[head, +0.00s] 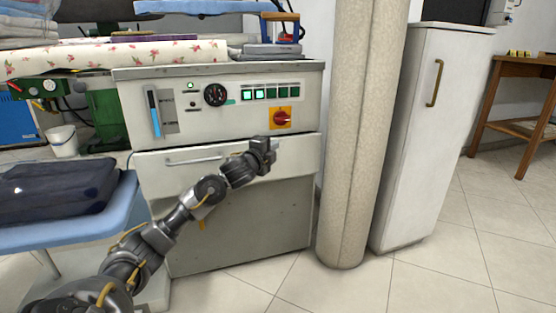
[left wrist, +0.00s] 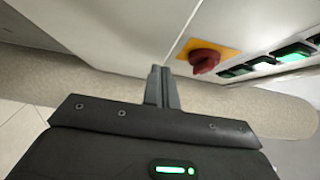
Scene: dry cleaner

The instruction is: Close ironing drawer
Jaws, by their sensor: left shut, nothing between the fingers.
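The ironing station is a grey-white cabinet with a control panel (head: 222,98) on top. Its drawer (head: 296,155) is the pale front just below the panel, with a long bar handle (head: 190,161) at its left part. A thin dark gap runs along the drawer's top edge; I cannot tell how far out it stands. My left gripper (head: 270,153) is shut and empty in front of the drawer's right half. In the left wrist view its closed fingers (left wrist: 161,87) point toward the pale cabinet front; contact is unclear. My right gripper is out of view.
A red rotary switch (head: 282,118) sits just above my left gripper. A round column (head: 350,140) stands close right of the cabinet, with a white locker (head: 420,140) beyond. A blue board (head: 105,210) with folded dark cloth stands at left. Tiled floor lies in front.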

